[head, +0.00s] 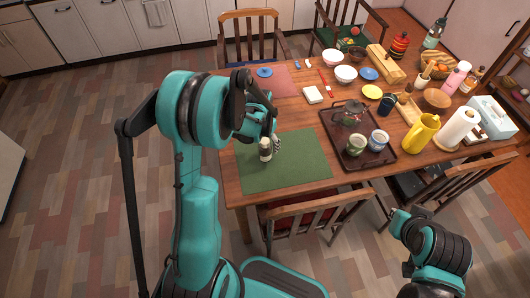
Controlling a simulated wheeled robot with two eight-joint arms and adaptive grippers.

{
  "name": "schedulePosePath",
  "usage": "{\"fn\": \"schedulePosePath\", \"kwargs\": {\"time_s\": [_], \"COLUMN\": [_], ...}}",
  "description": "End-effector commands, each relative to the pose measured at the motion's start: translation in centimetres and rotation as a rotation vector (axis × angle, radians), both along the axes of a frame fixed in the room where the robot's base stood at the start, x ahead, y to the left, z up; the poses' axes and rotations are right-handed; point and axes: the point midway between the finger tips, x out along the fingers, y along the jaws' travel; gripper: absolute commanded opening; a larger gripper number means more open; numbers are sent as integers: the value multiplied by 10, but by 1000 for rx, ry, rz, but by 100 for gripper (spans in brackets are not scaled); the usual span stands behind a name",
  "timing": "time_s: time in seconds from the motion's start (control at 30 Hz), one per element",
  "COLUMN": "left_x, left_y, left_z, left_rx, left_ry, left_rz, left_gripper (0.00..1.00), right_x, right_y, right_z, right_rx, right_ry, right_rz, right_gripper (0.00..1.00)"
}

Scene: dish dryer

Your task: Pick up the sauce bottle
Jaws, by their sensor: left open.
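A small dark bottle with a pale label and top, which looks like the sauce bottle (265,154), stands upright on the green placemat (300,176) at the table's near left. My left gripper (274,140) is open, just above and beside the bottle's upper part. My left arm hides part of the gripper, and I cannot tell whether the fingers touch the bottle. My right arm shows at the lower right, but its gripper is not visible.
A dark tray (330,125) with a teapot and two cups lies right of the mat. A yellow pitcher (421,134) and a paper towel roll (457,129) stand farther right. A chair (312,213) is at the near edge. The mat's right part is clear.

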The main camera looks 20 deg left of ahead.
Motion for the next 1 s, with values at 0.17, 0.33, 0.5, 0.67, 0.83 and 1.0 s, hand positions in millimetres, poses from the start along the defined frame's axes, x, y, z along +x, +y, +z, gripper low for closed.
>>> {"fn": "schedulePosePath", "kwargs": {"time_s": [0.17,0.33,0.5,0.67,0.83,1.0], "left_x": [5,5,5,5,5,5], "left_y": [-1,-1,-1,-1,-1,-1], "left_z": [-29,-30,-29,-29,-29,-29], "left_rx": [0,0,0,0,0,0], "left_ry": [0,-1,-1,-1,-1,-1], "left_rz": [0,0,1,1,1,1], "left_gripper": [70,70,44,9,9,9], "right_x": [0,0,0,0,0,0], "right_y": [0,0,0,0,0,0], "right_z": [-16,-15,-15,-15,-15,-14], "right_rx": [0,0,0,0,0,0], "right_ry": [0,0,0,0,0,0], "right_rz": [0,0,0,0,0,0], "right_gripper": [0,0,0,0,0,0]}}
